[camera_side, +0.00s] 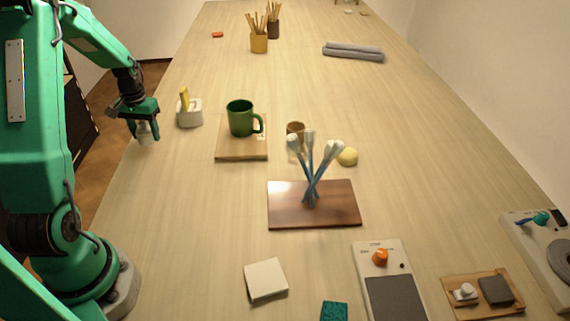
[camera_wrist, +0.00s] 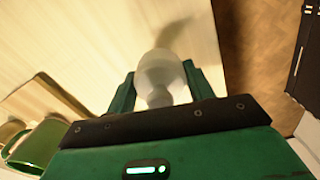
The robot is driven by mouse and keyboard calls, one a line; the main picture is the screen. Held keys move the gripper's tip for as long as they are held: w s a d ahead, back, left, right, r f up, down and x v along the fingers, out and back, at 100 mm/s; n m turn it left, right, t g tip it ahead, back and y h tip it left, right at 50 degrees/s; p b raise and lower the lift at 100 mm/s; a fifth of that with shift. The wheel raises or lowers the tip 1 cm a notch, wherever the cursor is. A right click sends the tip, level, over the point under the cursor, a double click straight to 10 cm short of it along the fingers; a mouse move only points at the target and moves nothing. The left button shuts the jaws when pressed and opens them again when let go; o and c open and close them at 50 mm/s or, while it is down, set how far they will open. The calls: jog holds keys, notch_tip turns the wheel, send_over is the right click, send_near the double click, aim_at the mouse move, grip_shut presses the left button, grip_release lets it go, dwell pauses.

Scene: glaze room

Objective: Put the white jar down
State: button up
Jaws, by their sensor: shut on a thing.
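My gripper (camera_side: 146,122) is shut on the white jar (camera_side: 145,134) near the left edge of the table (camera_side: 200,215). In the wrist view, the pale rounded jar (camera_wrist: 161,76) sits between the two green fingers of my gripper (camera_wrist: 160,88). Its lower part is towards the wood surface, close to where the table ends and the brown floor begins. A shadow falls on the table beyond it. I cannot tell whether the jar touches the table.
A white holder (camera_side: 189,114) with a yellow item stands just right of my gripper. A green mug (camera_side: 240,117) stands on a wooden board (camera_side: 241,154) further right; the mug (camera_wrist: 38,147) shows in the wrist view. The table's left edge drops to the floor (camera_side: 116,100).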

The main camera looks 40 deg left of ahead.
aim_at(142, 122)
jog(key=shift+f, duration=1.75)
jog(key=shift+f, duration=0.15)
jog(key=o, duration=1.2)
jog(key=shift+c, duration=0.2)
notch_tip(142, 122, up, 7)
jog(key=shift+a+f, duration=0.1)
jog(key=shift+f, duration=0.05)
jog(key=shift+r, duration=0.5)
